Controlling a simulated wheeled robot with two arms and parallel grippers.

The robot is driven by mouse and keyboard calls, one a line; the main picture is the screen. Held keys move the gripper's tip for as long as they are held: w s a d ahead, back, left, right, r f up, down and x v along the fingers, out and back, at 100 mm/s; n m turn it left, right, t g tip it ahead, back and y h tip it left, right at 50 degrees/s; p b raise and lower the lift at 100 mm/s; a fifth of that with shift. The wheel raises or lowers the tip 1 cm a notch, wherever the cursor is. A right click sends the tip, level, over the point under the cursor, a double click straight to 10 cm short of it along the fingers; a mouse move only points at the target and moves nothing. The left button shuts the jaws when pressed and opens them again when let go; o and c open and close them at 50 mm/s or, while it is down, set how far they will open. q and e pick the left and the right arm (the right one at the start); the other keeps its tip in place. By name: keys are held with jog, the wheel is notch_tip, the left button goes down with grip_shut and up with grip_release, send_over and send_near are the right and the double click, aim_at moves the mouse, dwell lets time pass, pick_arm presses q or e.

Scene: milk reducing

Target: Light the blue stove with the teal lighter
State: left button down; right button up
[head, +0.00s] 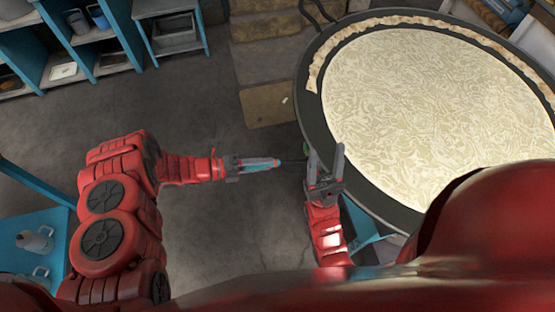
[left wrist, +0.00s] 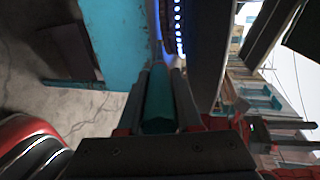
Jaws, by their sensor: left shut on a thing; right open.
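The teal lighter (head: 262,166) is held in my left gripper (head: 274,163), which is shut on it and points right toward the stove. In the left wrist view the lighter (left wrist: 158,105) lies lengthwise between the fingers. The blue stove (head: 365,232) is mostly hidden under a large round pan (head: 317,115) in the head view. In the left wrist view its blue side (left wrist: 118,40) is close ahead. A row of bright blue-white points (left wrist: 178,25) glows beside it. My right gripper (head: 325,165) is open and empty at the pan's left edge.
The wide pan holds pale liquid with a crusted rim and fills the right side. Blue shelves (head: 125,45) stand at the upper left, and a blue table (head: 40,225) with metal cups stands at lower left. Open floor (head: 215,110) lies between.

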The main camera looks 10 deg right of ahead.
pick_arm(q)
jog(key=a+b, duration=0.3)
jog(key=a, duration=0.9)
jog(key=shift+s, duration=0.2)
dwell(0.6)
